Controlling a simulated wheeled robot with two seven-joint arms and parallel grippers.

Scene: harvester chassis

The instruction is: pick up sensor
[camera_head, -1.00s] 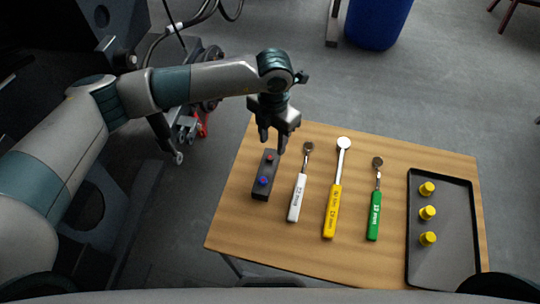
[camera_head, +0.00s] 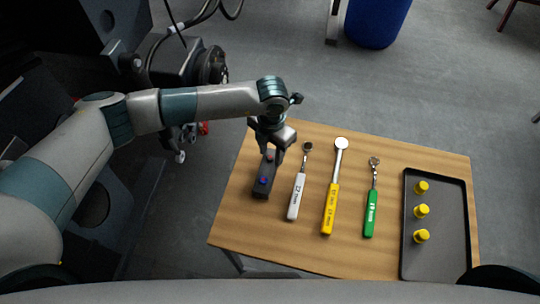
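The sensor appears to be the small dark box (camera_head: 264,187) with a red and a blue knob on top. It lies near the left edge of the wooden table. My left gripper (camera_head: 271,158) points down over the far end of this box, its fingers apart and on either side of it or just above; I cannot tell if they touch it. The far end of the box is partly hidden by the fingers. My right gripper is not in view.
To the right on the table (camera_head: 300,246) lie a white-handled tool (camera_head: 298,197), a yellow-handled tool (camera_head: 330,208) and a green-handled tool (camera_head: 371,214). A black tray (camera_head: 448,235) holds yellow caps (camera_head: 421,211). Dark machinery (camera_head: 185,75) stands at the left.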

